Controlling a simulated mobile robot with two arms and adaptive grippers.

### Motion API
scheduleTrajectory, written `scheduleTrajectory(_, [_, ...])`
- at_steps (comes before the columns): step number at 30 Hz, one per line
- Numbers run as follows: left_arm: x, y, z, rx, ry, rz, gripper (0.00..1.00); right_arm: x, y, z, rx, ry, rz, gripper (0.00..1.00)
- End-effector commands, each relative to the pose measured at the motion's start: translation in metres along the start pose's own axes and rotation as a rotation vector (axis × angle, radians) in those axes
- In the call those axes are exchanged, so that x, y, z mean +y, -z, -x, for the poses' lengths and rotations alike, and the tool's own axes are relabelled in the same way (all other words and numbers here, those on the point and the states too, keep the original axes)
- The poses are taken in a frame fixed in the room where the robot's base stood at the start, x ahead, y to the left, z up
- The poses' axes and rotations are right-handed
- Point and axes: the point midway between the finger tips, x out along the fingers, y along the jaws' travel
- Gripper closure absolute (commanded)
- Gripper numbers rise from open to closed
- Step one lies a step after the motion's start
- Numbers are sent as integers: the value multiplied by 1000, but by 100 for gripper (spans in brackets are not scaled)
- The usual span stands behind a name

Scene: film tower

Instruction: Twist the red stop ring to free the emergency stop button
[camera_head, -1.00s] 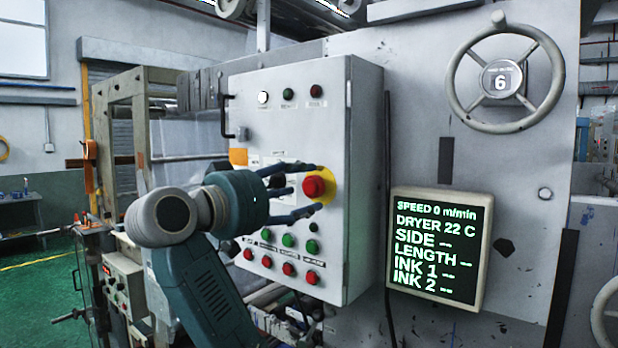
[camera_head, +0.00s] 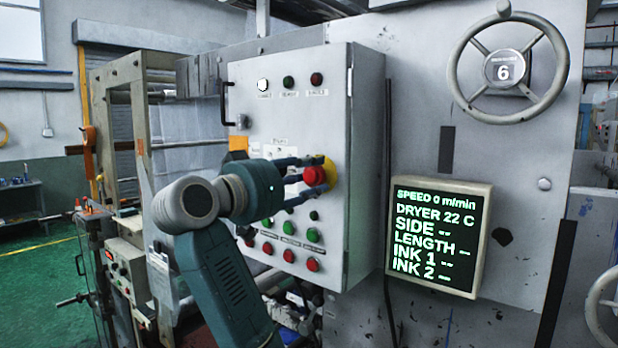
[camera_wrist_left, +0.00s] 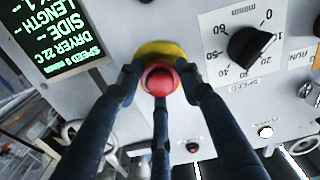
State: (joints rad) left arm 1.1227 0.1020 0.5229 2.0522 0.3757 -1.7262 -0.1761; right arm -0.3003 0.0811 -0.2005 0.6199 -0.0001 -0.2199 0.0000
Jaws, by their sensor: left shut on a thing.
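The red emergency stop button (camera_head: 314,175) stands out from its yellow backing plate (camera_head: 331,172) on the right part of the control box front. My left gripper (camera_head: 309,175) reaches in from the left and is shut on the red button, fingers around its sides. In the left wrist view the red button (camera_wrist_left: 158,79) sits between the fingers, with the yellow plate (camera_wrist_left: 160,50) behind it. A third finger crosses below the button there. The stop ring cannot be told apart from the button. My right gripper is not in view.
The grey control box (camera_head: 335,100) carries several lamps and buttons; a green button (camera_head: 313,235) sits below the gripper. A black speed knob (camera_wrist_left: 250,45) is beside the stop button. A display screen (camera_head: 436,237) and a handwheel (camera_head: 506,68) are to the right.

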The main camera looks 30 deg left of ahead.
Motion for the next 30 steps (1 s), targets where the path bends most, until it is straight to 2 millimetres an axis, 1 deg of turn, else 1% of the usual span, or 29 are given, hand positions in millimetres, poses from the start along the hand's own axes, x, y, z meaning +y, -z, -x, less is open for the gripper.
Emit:
scheduleTrajectory(5, [-1, -1, 0, 1, 3, -43, 90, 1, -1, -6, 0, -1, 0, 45])
scheduleTrajectory(11, [-2, -2, 1, 1, 5, -160, 90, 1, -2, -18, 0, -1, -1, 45])
scheduleTrajectory(21, [-2, -1, 1, 1, 6, -452, 90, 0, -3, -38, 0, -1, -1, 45])
scheduleTrajectory(30, [-1, 0, 1, 1, 4, -674, 90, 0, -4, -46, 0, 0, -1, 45])
